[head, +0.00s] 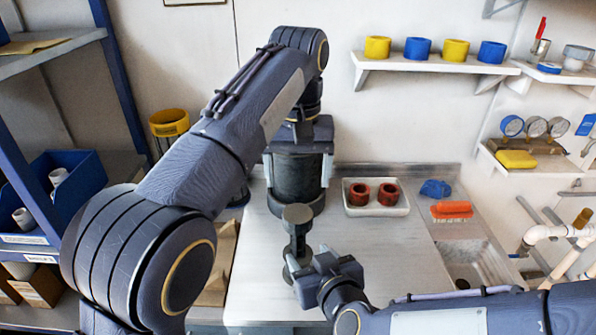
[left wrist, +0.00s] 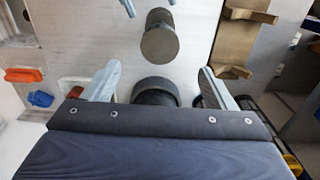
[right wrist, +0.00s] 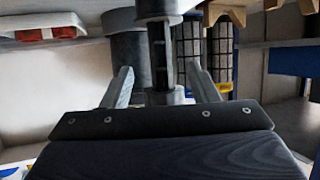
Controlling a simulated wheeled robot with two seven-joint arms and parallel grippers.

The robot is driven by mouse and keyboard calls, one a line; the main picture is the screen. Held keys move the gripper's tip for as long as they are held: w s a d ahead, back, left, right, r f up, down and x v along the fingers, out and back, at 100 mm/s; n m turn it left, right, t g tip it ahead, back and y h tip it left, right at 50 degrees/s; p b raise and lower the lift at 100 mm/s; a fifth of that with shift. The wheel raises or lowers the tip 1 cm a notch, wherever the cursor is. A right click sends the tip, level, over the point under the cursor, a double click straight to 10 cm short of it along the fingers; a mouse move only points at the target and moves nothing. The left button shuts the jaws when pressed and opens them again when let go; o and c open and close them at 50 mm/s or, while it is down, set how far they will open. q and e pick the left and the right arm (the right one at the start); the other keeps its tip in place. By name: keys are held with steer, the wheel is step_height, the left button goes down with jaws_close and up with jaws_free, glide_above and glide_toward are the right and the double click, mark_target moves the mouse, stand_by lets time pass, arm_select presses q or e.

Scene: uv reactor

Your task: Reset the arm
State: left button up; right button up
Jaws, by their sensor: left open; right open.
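My left gripper (head: 298,160) is open, pointing down over a dark upright cylinder (head: 297,188) on the bench. In the left wrist view the dark cylinder (left wrist: 155,91) shows between its spread fingers; contact cannot be told. My right gripper (head: 305,272) is open at a dark post with a flat round top (head: 297,214), just in front of the cylinder. In the right wrist view the post (right wrist: 160,55) stands between the open fingers, apparently touching neither. The lower part of the post is partly hidden by the right gripper in the head view.
A white tray (head: 365,210) with two red-brown rings stands right of the cylinder. An orange brush (head: 452,209), a blue item (head: 435,188) and a sink (head: 470,262) lie farther right. A blue-framed shelf (head: 125,85) stands left. Wall shelves hold yellow and blue rings.

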arm_select(q)
steer(key=s+a+n+t+h+p, duration=0.1)
steer(key=s+a+h+p, duration=0.15)
steer(key=a, duration=0.65)
steer(key=s+a+h+p, duration=0.2)
steer(key=s+a, duration=0.2)
steer(key=a, duration=0.5)
arm_select(e)
steer(key=s+d+r+m+g+y, duration=0.2)
steer(key=s+d+r+g, duration=0.15)
steer(key=d+r, duration=0.3)
arm_select(q)
steer(key=s+a+f+t+p, duration=0.1)
steer(key=s+f, duration=0.3)
steer(key=s, duration=0.4)
steer(key=s+a+f+t+p, duration=0.1)
steer(key=s+f+t+p, duration=0.1)
steer(key=s, duration=0.7)
step_height(320, 180, down, 3)
steer(key=shift+s+a+r+n+t+y, duration=0.2)
steer(key=shift+s+a+n+t+y, duration=0.15)
steer(key=shift+t, duration=0.45)
arm_select(e)
steer(key=s+d+m+g+h, duration=0.2)
steer(key=s+d+m+g, duration=0.1)
steer(key=s+d, duration=0.8)
steer(key=s, duration=0.2)
steer(key=shift+s+d+m+h, duration=0.3)
steer(key=shift+m+h, duration=0.1)
